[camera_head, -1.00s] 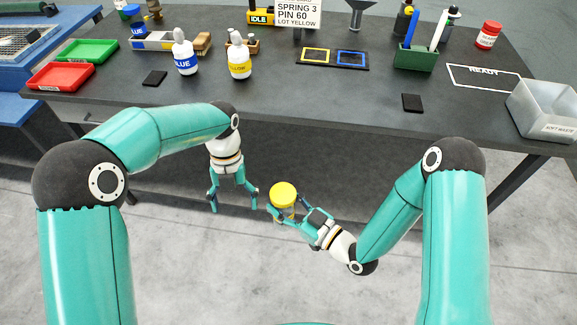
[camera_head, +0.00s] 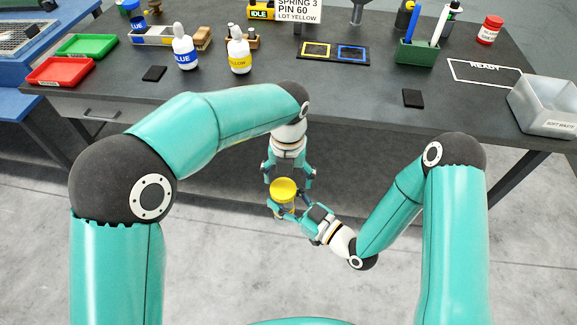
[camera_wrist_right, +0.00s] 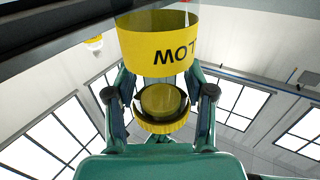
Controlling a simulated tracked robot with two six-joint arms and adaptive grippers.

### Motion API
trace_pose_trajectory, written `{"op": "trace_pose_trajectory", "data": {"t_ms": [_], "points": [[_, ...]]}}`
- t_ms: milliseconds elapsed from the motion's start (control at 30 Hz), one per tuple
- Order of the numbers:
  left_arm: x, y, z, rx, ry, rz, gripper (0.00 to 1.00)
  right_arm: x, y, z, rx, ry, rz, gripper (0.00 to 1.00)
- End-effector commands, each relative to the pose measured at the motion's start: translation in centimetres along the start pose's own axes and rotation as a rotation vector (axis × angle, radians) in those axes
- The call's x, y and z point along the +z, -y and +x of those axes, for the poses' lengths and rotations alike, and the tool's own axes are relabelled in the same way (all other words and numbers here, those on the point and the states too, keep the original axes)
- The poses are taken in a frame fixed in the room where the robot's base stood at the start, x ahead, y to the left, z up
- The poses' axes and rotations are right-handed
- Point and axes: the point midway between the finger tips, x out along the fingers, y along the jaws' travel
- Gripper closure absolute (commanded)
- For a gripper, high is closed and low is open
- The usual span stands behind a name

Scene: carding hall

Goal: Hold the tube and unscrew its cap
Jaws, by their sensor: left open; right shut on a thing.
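My right gripper (camera_head: 291,211) is shut on the tube from the right. In the right wrist view the tube's yellow label (camera_wrist_right: 160,52) shows upside-down letters, and the ribbed yellow cap (camera_wrist_right: 162,126) sits between the fingers. The cap looks seated on the tube.
The dark table (camera_head: 250,105) lies behind the grippers, its front edge close to my left wrist. Open floor lies below the grippers.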

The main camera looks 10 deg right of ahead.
Motion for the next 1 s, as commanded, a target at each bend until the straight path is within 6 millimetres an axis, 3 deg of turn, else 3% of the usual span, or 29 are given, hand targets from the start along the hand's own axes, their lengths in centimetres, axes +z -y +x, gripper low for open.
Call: {"op": "trace_pose_trajectory", "data": {"t_ms": [200,533,900,1000], "points": [[0.0,-0.1,2.3,0.001,-0.001,-0.001,0.17,-0.1,0.0,0.0,0.000,-0.002,0.000,1.00],[0.0,0.0,2.7,0.000,0.000,-0.001,0.17,-0.1,0.0,0.0,0.000,-0.002,-0.001,1.00],[-0.1,0.3,2.7,-0.005,-0.002,-0.001,0.76,-0.1,0.1,0.1,-0.004,-0.003,-0.002,1.00],[-0.1,0.4,2.7,-0.005,-0.001,0.001,0.79,-0.2,0.2,0.1,-0.007,-0.005,-0.003,1.00]]}}
